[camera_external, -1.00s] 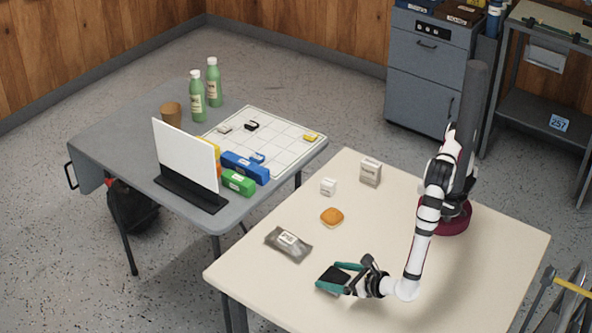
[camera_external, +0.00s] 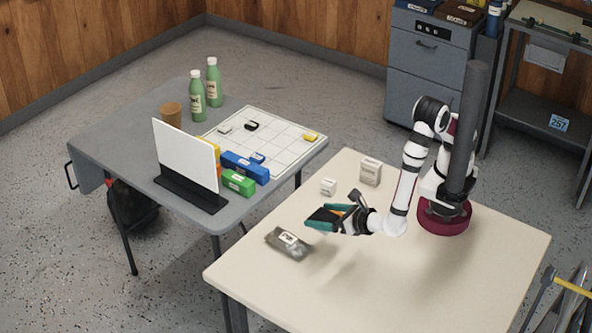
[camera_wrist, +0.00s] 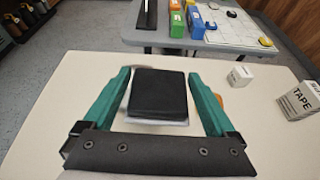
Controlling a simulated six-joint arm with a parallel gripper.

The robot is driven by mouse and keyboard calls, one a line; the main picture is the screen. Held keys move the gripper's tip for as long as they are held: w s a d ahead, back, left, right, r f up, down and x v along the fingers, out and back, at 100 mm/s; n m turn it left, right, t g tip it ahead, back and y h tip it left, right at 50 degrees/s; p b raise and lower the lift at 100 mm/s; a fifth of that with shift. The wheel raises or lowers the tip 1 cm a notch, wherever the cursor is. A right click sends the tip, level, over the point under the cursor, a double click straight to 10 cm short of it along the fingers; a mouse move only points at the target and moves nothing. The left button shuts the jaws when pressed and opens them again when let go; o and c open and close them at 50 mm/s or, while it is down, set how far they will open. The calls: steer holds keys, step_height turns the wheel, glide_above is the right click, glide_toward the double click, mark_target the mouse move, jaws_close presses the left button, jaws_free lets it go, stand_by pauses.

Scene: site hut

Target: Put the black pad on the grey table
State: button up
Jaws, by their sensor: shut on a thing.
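The black pad (camera_wrist: 158,93) is a flat black block between the two green fingers of my gripper (camera_wrist: 160,92) in the wrist view. My gripper is shut on it, and it shows in the external view (camera_external: 330,217) held above the cream table (camera_external: 400,290). The grey table (camera_external: 140,130) stands at the left, beyond the cream table. It also shows at the top of the wrist view (camera_wrist: 180,37).
The grey table bears a white screen (camera_external: 185,155), green (camera_external: 238,183) and blue (camera_external: 243,166) boxes, a gridded board (camera_external: 275,145), two green bottles (camera_external: 213,82) and a brown cup (camera_external: 171,113). A grey packet (camera_external: 288,243) and white boxes (camera_external: 371,172) lie on the cream table.

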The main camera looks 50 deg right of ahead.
steer(key=w+d+f+m+h, duration=0.1)
steer(key=w+d, duration=0.3)
steer(key=w, duration=1)
steer(key=w+d+f+m+h, duration=0.15)
steer(key=w+d, duration=0.25)
steer(key=w, duration=1)
steer(key=m+g+h, duration=0.1)
steer(key=m+h, duration=0.1)
glide_above(273, 140)
step_height(273, 140, down, 2)
steer(key=shift+f+n, duration=0.1)
steer(key=shift+n, duration=0.15)
step_height(273, 140, down, 5)
steer(key=shift+a+f, duration=0.1)
steer(key=shift+f, duration=0.25)
